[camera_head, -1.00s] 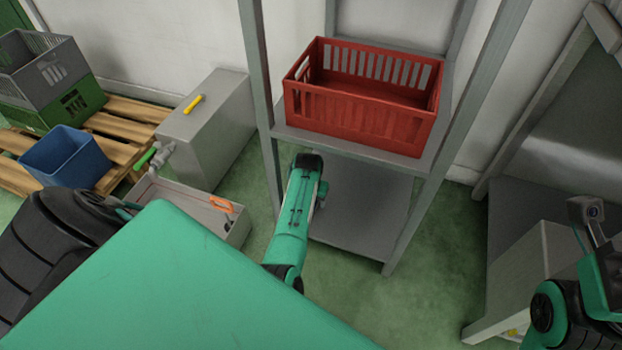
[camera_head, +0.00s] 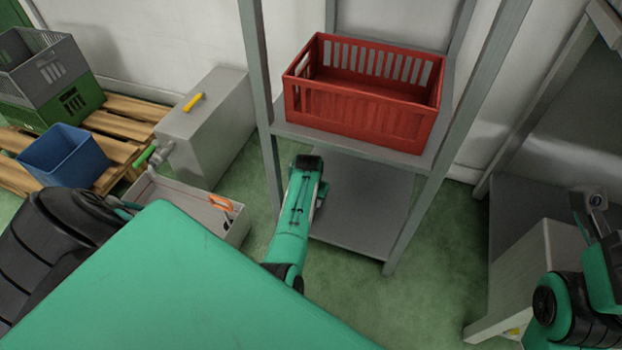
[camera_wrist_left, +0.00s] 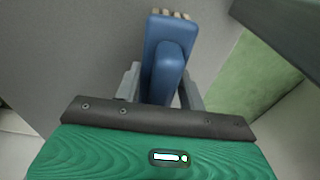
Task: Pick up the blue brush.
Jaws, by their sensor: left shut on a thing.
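The blue brush (camera_wrist_left: 172,50) shows in the left wrist view, with pale bristle tufts at its far end. My left gripper (camera_wrist_left: 160,82) is shut on it, with a grey finger on each side of the blue body. The brush's near end is hidden behind the gripper's body. In the head view my left arm reaches down in front of the shelf rack, and neither the brush nor the left fingers can be made out there.
A red crate (camera_head: 360,123) stands on the upper shelf of the grey rack; the lower shelf (camera_head: 365,200) looks bare. At left are a blue bin (camera_head: 65,157), stacked crates on a pallet (camera_head: 120,108), a grey box (camera_head: 210,125) and an open tray (camera_head: 190,198). Green floor is clear right of the rack.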

